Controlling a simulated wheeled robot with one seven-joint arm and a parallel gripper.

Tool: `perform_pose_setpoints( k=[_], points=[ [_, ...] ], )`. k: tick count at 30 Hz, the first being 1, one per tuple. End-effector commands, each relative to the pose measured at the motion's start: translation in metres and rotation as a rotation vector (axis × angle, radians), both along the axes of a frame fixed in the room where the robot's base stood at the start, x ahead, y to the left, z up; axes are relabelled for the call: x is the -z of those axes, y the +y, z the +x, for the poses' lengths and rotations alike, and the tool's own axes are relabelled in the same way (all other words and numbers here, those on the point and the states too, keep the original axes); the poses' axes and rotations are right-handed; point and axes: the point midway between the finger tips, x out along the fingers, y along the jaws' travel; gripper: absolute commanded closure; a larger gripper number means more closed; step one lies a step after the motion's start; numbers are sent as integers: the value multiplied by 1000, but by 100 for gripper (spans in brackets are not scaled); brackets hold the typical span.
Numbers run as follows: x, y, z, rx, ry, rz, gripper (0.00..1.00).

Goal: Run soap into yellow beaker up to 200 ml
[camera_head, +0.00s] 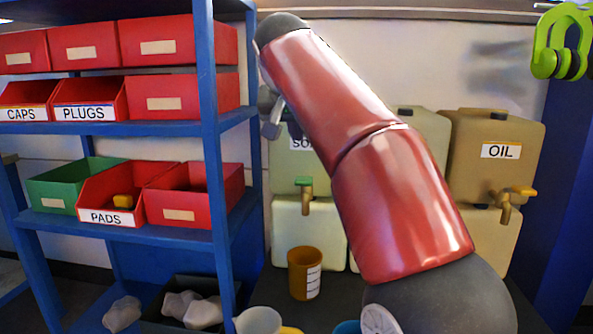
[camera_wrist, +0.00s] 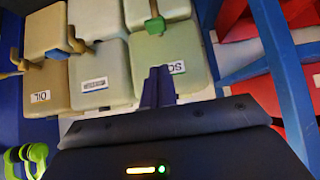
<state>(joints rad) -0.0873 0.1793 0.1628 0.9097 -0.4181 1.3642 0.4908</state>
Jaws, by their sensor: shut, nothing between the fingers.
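The soap tank (camera_head: 283,155), its label half hidden by my arm, stands behind my arm in the head view. Its green tap (camera_head: 304,186) is at the tank's lower front. In the wrist view the soap tank (camera_wrist: 178,50) appears upside down, with the green tap (camera_wrist: 154,24) above its label. The yellow beaker (camera_head: 303,274), amber with a white scale label, stands upright on the dark surface below the tap. Its contents and fill level are not visible. My gripper (camera_wrist: 158,72) is shut and empty in front of the soap tank, apart from the tap and beaker.
The oil tank (camera_head: 490,150) with a yellow tap (camera_head: 522,191) stands at right. Another tank, mostly hidden, is between. A blue shelf (camera_head: 212,150) with red bins is close on the left. A pale vessel (camera_head: 257,320) stands at the front edge; a blue rim (camera_head: 347,327) shows beside it.

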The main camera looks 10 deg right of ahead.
Motion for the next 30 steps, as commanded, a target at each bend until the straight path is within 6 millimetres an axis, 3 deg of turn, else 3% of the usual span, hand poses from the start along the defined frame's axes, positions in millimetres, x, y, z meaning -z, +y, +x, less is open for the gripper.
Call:
perform_pose_setpoints(
  k=[11,26,30],
  points=[
    [6,-2,5,-1,1,0,100],
    [76,-23,70,-1,3,0,100],
    [98,-23,66,0,1,0,100]
  ],
)
